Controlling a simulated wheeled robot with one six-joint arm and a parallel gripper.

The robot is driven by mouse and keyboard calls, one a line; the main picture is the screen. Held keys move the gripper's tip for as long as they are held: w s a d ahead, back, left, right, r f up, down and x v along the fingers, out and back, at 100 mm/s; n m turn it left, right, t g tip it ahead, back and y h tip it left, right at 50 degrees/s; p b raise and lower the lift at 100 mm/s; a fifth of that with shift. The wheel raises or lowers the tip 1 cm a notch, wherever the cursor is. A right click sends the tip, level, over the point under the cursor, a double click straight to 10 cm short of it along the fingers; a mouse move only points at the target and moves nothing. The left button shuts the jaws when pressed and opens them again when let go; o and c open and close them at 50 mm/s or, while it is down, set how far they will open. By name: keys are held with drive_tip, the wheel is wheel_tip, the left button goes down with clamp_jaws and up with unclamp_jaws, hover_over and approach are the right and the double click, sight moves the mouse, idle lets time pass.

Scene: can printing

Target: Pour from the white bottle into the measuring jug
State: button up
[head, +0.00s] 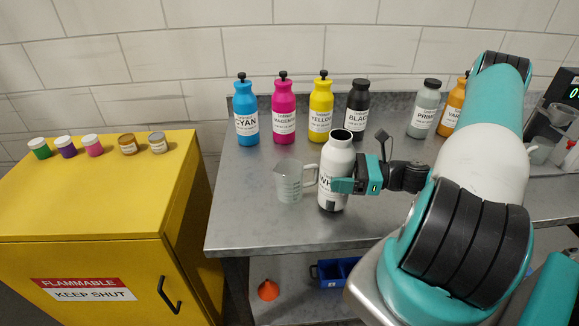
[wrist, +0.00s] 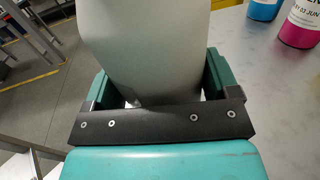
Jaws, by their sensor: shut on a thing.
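The white bottle (head: 337,165) stands nearly upright at the front of the grey metal bench in the head view, its dark mouth open at the top. My gripper (head: 343,187) is shut around its lower middle from the right. In the wrist view my gripper (wrist: 160,90) has its green fingers on both sides of the pale bottle body (wrist: 150,45). The clear measuring jug (head: 289,183) stands on the bench just left of the bottle. Its handle points right, towards the bottle. Whether the bottle touches the bench is hard to tell.
Cyan (head: 246,118), magenta (head: 284,116), yellow (head: 321,115) and black (head: 358,110) bottles line the bench's back. Primer (head: 424,112) and orange (head: 453,115) bottles stand further right. A scale (head: 567,97) is at the far right. A yellow cabinet (head: 90,210) holding small jars stands left.

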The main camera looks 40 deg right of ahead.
drive_tip(key=shift+r, duration=0.25)
drive_tip(key=r+g+h+p, duration=0.2)
drive_tip(key=p, duration=0.3)
drive_tip(key=shift+m+g, duration=0.3)
drive_tip(key=shift+g, duration=0.1)
drive_tip(key=shift+w+a+f+m+g+h+p, duration=0.1)
drive_tip(key=shift+w+f+m+g+h+p, duration=0.15)
drive_tip(key=shift+g+h, duration=0.35)
drive_tip(key=shift+w+a+f+m+g+h+p, duration=0.1)
drive_tip(key=shift+f+g+h+p, duration=0.25)
drive_tip(key=shift+g+h, duration=0.25)
drive_tip(key=shift+s+g+h+p, duration=0.1)
drive_tip(key=shift+g+h+p, duration=0.35)
drive_tip(key=shift+g+h, duration=0.2)
drive_tip(key=shift+s+d+f+g+h, duration=0.15)
drive_tip(key=shift+f+g+h, duration=0.15)
drive_tip(key=shift+f+g, duration=0.1)
drive_tip(key=shift+s+d+f+g+h, duration=0.1)
drive_tip(key=shift+f+g+h, duration=0.15)
drive_tip(key=shift+f+g, duration=0.1)
idle(0.5)
drive_tip(key=shift+s+d+r+m+g+h+p, duration=0.15)
drive_tip(key=shift+r+g+h+p, duration=0.1)
drive_tip(key=shift+r+g+p, duration=0.15)
drive_tip(key=shift+s+a+r+m+g+h+p, duration=0.1)
drive_tip(key=shift+r+g+h+p, duration=0.2)
drive_tip(key=shift+r+p, duration=0.2)
idle(0.5)
